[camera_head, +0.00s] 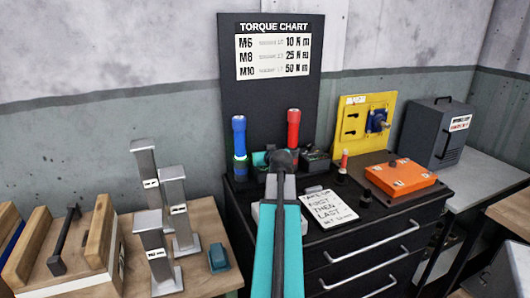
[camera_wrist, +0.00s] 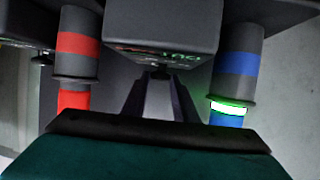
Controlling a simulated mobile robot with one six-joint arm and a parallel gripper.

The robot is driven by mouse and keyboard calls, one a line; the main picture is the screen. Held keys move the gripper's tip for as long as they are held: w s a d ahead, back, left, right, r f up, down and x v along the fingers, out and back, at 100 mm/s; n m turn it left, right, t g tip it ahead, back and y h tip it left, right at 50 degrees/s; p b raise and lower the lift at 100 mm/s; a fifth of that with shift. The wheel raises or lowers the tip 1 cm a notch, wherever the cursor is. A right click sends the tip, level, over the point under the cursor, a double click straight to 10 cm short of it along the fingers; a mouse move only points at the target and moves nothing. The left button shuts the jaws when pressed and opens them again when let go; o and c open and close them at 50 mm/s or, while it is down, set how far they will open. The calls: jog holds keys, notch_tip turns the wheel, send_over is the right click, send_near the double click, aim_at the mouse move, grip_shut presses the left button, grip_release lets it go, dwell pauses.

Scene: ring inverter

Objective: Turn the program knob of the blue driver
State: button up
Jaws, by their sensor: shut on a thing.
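The blue driver (camera_head: 239,140) stands upright at the left of the torque chart board, with a lit ring around its body. In the wrist view the blue driver (camera_wrist: 237,65) is at the right, its lit ring glowing white-green. My gripper (camera_wrist: 160,78) is between the blue and red drivers, below a dark box (camera_wrist: 163,25) with lettering. Its fingers are closed on a small dark part (camera_wrist: 160,71) under that box. Whether this part is the program knob is unclear. In the head view my arm hides the fingertips.
The red driver (camera_head: 293,128) stands right of my arm; it is at the left in the wrist view (camera_wrist: 77,58). A note card (camera_head: 328,208), an orange box (camera_head: 401,178) and a yellow panel (camera_head: 362,125) are to the right. Metal posts (camera_head: 180,205) stand at left.

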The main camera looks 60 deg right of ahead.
jog(key=shift+d+h+p, duration=0.1)
jog(key=shift+h+p, duration=0.2)
dwell(0.4)
jog(key=o, duration=1)
jog(key=b+v, duration=1)
jog(key=v, duration=0.3)
jog(key=shift+a+r, duration=0.25)
jog(key=shift+r, duration=0.05)
jog(key=shift+s, duration=0.2)
dwell(0.6)
